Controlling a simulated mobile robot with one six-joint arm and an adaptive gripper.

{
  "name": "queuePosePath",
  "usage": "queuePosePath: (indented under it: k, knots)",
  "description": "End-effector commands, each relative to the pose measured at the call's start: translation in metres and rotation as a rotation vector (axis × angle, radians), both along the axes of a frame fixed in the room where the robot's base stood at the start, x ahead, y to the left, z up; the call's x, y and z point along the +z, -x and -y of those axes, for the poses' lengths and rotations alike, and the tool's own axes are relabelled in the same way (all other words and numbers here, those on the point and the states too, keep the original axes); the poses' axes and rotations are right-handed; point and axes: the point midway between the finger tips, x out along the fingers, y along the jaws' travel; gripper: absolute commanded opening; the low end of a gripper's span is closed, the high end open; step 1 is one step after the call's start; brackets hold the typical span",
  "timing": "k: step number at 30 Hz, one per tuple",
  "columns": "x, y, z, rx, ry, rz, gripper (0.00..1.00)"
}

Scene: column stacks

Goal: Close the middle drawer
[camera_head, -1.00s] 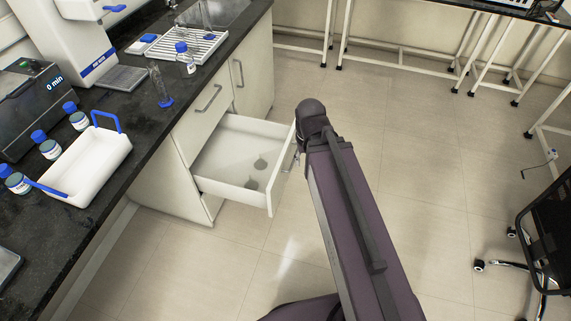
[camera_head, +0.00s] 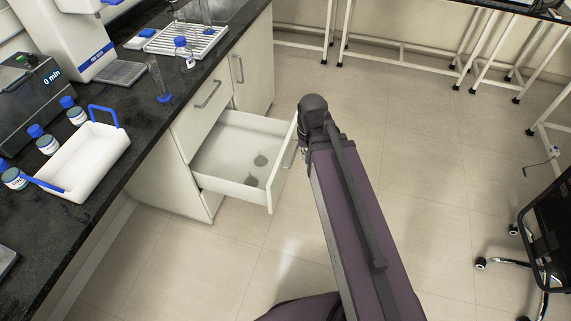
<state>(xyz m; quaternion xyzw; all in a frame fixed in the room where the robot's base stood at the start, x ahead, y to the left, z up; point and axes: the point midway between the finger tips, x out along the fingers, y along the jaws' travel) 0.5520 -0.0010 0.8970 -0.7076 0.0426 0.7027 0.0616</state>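The middle drawer (camera_head: 232,190) is pulled out from the white cabinet under the black counter.
A white tray with blue handles (camera_head: 97,165) stands on the black counter (camera_head: 90,222), near several blue-capped bottles (camera_head: 47,145). A black chair (camera_head: 550,225) is at the right. White table frames (camera_head: 400,50) stand at the back. The tiled floor between is clear.

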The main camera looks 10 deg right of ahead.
Motion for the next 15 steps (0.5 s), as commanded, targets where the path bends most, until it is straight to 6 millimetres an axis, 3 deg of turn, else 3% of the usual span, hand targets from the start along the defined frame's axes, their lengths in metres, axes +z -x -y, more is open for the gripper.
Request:
queuePosePath:
  k: [1, 15]
  knots:
    - [-0.014, -0.008, 0.001, -0.050, -0.009, 0.002, 0.00]
    - [-0.097, -0.076, 0.011, -0.755, -0.153, -0.018, 0.00]
